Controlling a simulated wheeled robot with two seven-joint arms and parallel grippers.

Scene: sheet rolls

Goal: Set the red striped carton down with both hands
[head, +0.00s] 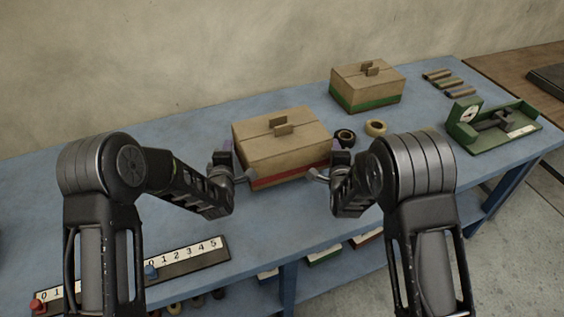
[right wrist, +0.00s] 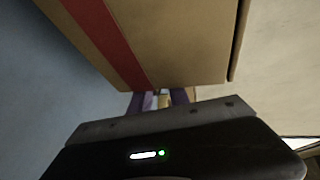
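The red striped carton (head: 281,146) is a brown box with a red band low on its side, near the middle of the blue table in the head view. It looks level; whether its base touches the table I cannot tell. My left gripper (head: 234,166) is at its left end and my right gripper (head: 328,168) at its right end. In the right wrist view the carton (right wrist: 170,40) fills the upper middle. The purple fingers of my right gripper (right wrist: 158,101) meet its edge, with a narrow gap between them; their grip is partly hidden.
A green striped carton (head: 366,86) stands behind to the right on the blue table (head: 330,230). Tape rolls (head: 376,127) lie just right of the red striped carton. A green device (head: 490,125) and short tubes (head: 450,82) are farther right. A numbered strip (head: 190,258) lies front left.

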